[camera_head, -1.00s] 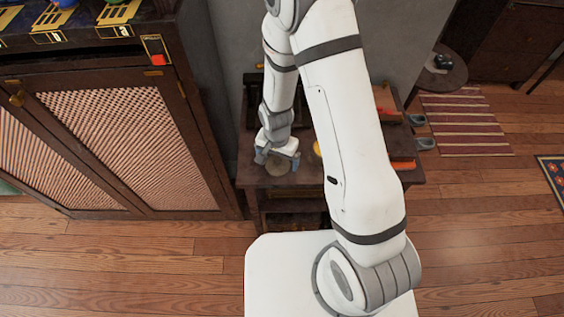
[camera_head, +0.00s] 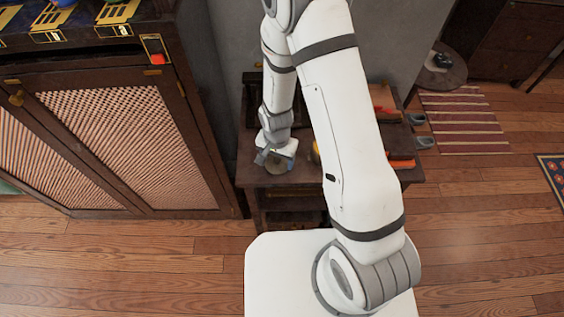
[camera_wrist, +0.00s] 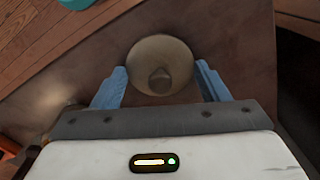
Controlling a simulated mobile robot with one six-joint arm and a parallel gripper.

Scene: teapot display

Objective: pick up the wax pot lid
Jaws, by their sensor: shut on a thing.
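My gripper is shut on the lid. In the head view my gripper (camera_head: 275,157) is over the near left part of a dark wooden table (camera_head: 250,178), with the lid (camera_head: 276,167) partly hidden below it. I cannot tell whether the lid is clear of what lies beneath.
A large cabinet (camera_head: 130,130) with lattice doors stands close to the left of the table. An orange thing (camera_head: 401,163) lies at the table's right side. My arm hides much of the table. A teal thing (camera_wrist: 76,3) shows at the wrist view's top left.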

